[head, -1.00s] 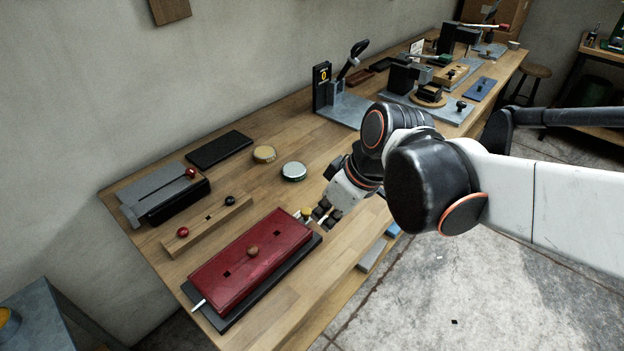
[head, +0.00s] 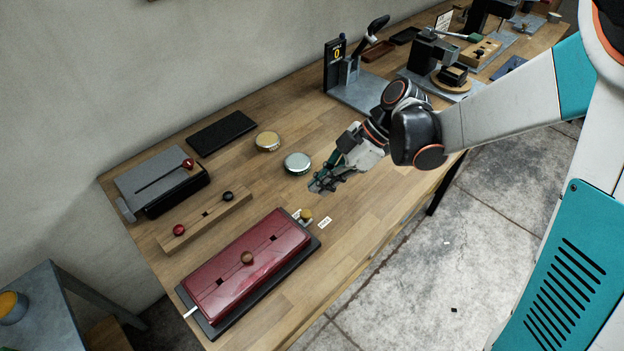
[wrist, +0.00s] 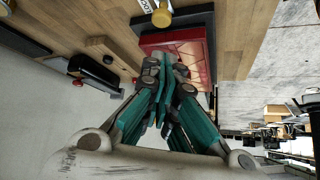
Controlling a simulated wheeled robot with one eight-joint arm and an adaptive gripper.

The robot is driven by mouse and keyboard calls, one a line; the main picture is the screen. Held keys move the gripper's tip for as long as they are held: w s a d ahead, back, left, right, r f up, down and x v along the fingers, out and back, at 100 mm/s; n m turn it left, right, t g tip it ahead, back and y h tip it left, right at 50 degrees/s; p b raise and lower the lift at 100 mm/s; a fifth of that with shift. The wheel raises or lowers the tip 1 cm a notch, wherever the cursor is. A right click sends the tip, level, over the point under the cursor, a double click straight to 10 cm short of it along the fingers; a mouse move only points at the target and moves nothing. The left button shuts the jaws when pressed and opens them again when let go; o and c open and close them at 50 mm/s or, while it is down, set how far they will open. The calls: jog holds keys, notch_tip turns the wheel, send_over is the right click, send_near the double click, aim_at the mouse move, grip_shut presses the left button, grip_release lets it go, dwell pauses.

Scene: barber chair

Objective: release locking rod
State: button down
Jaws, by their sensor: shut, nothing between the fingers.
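A thin white rod end (head: 190,312) sticks out of the left end. Whether it joins the yellow knob is hidden. My gripper (head: 323,183) is shut and empty, above the table, up and right of the yellow knob and apart from it. In the wrist view its fingers overlap the red box (wrist: 203,52).
A silver-lidded tin (head: 297,163) is close left of my gripper, with a yellow-lidded tin (head: 268,141) beyond. A wooden bar with red and black knobs (head: 205,220) lies behind the red box. A lever stand (head: 350,80) is further back. Bare tabletop lies right of the box.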

jog(key=shift+w+d+f+n, duration=0.1)
jog(key=shift+w+f+n, duration=0.15)
jog(key=shift+w+n, duration=0.2)
jog(key=b, duration=0.3)
send_over(298, 223)
jog(key=f, duration=0.7)
jog(key=shift+w+f, duration=0.25)
jog(key=shift+w, duration=0.05)
jog(key=w+d, duration=0.2)
jog(key=w, duration=0.1)
jog(key=shift+d, duration=0.3)
